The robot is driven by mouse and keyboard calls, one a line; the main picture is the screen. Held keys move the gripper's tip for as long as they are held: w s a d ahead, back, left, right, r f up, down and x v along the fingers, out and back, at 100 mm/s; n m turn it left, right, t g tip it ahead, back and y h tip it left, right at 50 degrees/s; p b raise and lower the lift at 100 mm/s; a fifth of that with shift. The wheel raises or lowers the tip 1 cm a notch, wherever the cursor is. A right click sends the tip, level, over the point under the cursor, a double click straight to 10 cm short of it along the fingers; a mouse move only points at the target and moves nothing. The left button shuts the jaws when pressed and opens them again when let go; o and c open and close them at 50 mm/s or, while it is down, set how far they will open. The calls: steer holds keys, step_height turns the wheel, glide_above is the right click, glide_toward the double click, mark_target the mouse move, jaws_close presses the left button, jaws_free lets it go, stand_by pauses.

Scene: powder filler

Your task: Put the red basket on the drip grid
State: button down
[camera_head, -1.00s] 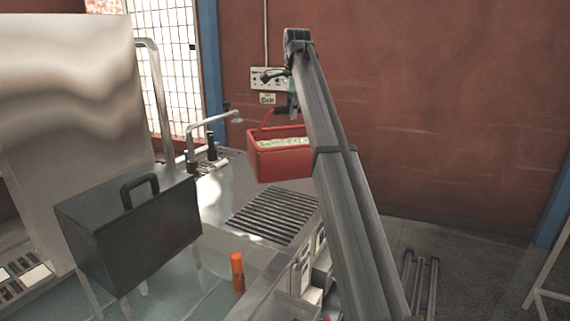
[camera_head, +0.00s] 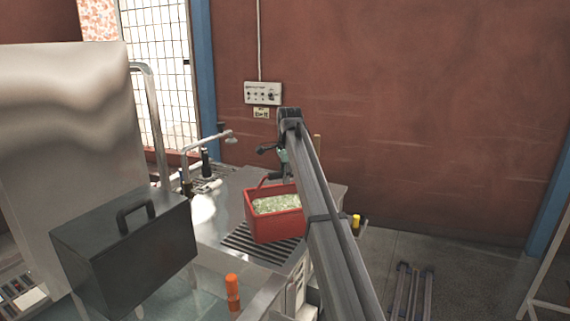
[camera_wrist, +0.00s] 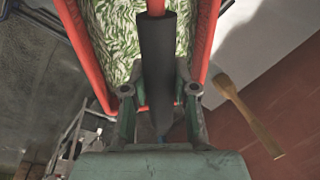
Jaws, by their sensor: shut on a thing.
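The red basket (camera_head: 274,226) holds pale green and white contents and hangs above the steel counter in the head view. In the wrist view the red basket (camera_wrist: 204,40) fills the top middle, with its dark-sleeved handle between my fingers. My gripper (camera_wrist: 158,98) is shut on that handle. The drip grid (camera_head: 240,243) is a set of dark slats in the counter, below and partly behind the basket. The basket hides the grid's right and back part. I cannot tell whether the basket's bottom touches the grid.
A dark box with a handle (camera_head: 125,250) stands at the left. A bent tap (camera_head: 205,150) rises behind the grid. An orange-capped object (camera_head: 232,290) stands in front. A yellow-topped item (camera_head: 355,221) is right of my arm.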

steer(key=shift+f+p, duration=0.65)
steer(key=shift+f, duration=1.5)
steer(key=c, duration=0.9)
jaws_free()
steer(key=shift+f, duration=0.1)
steer(key=r+b, duration=0.1)
steer(key=r, duration=0.3)
steer(key=s+r+b, duration=0.1)
steer(key=r, duration=0.3)
steer(key=s+d+r+b, duration=0.1)
steer(key=r, duration=0.3)
steer(key=shift+s, duration=0.1)
